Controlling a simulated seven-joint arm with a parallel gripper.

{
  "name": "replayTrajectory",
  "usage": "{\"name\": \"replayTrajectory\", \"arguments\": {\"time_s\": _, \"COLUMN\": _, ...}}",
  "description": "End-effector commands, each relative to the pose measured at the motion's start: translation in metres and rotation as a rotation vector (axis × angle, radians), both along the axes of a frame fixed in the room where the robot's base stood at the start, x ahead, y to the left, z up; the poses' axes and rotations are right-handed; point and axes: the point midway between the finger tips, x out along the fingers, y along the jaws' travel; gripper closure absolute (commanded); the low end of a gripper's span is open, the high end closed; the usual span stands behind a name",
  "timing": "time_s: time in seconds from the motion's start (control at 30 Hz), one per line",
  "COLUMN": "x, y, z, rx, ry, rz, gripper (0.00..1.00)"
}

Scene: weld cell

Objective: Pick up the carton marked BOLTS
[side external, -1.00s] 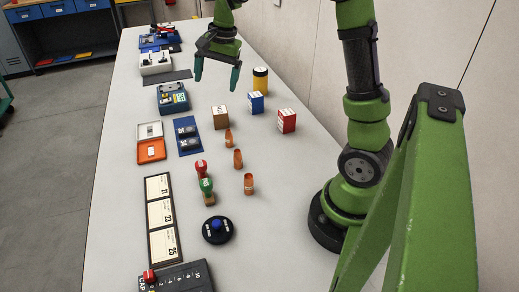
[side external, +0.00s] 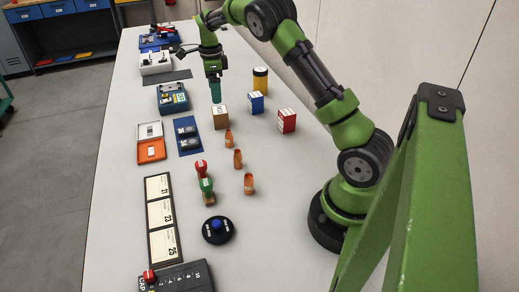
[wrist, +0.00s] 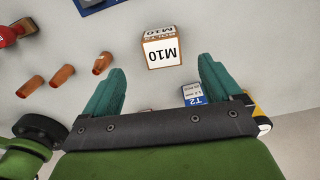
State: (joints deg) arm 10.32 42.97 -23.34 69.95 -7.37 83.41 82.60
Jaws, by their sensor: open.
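The brown carton (side external: 220,118) stands on the bench, left of the blue carton. In the wrist view the carton (wrist: 161,50) shows M10 on its white top and faint BOLTS lettering on its side. My gripper (side external: 216,98) points down, and its teal fingers overlap the carton's upper edge in the side view. In the wrist view my gripper (wrist: 163,68) is open, with the carton ahead between the lines of the two fingertips. Nothing is held. Whether a finger touches the carton cannot be told.
Blue carton (side external: 256,102), red carton (side external: 287,121) and yellow canister (side external: 260,79) stand to the right. Several orange pieces (side external: 238,159) stand in front. A blue tray (side external: 187,136) lies to the left. Some bench is clear around the carton.

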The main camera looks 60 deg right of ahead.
Motion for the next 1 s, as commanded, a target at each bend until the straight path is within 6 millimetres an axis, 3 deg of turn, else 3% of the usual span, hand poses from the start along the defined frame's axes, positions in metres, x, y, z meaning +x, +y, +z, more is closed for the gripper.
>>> {"name": "replayTrajectory", "arguments": {"time_s": 0.1, "x": -0.001, "y": 0.000, "z": -0.024, "rx": 0.002, "ry": 0.003, "rz": -0.002, "gripper": 0.08}}
{"name": "replayTrajectory", "arguments": {"time_s": 0.37, "x": -0.001, "y": -0.001, "z": -0.045, "rx": 0.001, "ry": 0.001, "rz": -0.001, "gripper": 0.08}}
{"name": "replayTrajectory", "arguments": {"time_s": 0.7, "x": -0.006, "y": -0.008, "z": -0.089, "rx": 0.000, "ry": 0.001, "rz": 0.000, "gripper": 0.08}}
{"name": "replayTrajectory", "arguments": {"time_s": 1.0, "x": -0.005, "y": -0.007, "z": -0.093, "rx": 0.000, "ry": -0.001, "rz": 0.000, "gripper": 0.08}}
